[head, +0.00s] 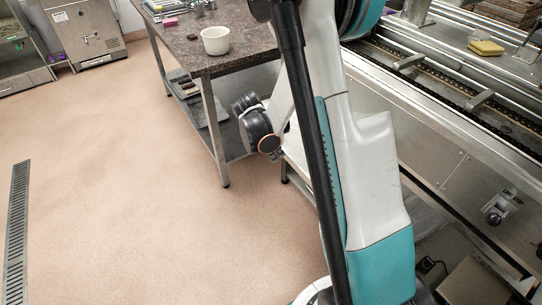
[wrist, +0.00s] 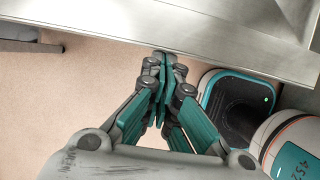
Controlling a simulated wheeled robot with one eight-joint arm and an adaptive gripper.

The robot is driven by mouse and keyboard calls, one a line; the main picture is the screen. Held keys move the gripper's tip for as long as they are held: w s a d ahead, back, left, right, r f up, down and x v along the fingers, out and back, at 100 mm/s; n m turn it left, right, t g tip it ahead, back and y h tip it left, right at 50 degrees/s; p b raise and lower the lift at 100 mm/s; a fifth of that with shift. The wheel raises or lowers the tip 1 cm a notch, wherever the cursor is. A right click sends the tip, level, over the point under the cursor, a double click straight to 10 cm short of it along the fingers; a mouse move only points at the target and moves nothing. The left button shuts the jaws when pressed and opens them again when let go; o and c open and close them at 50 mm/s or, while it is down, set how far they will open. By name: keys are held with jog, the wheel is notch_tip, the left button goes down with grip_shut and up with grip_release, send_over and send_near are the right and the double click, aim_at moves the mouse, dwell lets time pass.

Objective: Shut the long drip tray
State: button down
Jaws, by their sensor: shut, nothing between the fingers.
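A long bright steel piece (wrist: 190,25) with a straight lipped edge crosses the top of the wrist view. I cannot tell for sure whether it is the drip tray or the side of the line. My gripper (wrist: 163,60) is shut and empty, its fingertips at or very close to that edge; whether they touch is unclear. In the head view my arm hides the gripper. The steel mould line (head: 440,125) runs along the right side, and my arm covers part of it. No drip tray stands out clearly in the head view.
A dark-topped table (head: 235,25) with a white bowl (head: 215,41) stands behind my arm, its legs and lower shelf close to it. A yellow sponge (head: 486,47) lies on the line. The floor (head: 110,180) at left is clear, with a drain grate (head: 17,230).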

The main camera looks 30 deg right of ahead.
jog(key=d, duration=2.2)
jog(key=shift+w+d, duration=0.25)
jog(key=shift+w, duration=0.15)
jog(key=shift+a, duration=0.15)
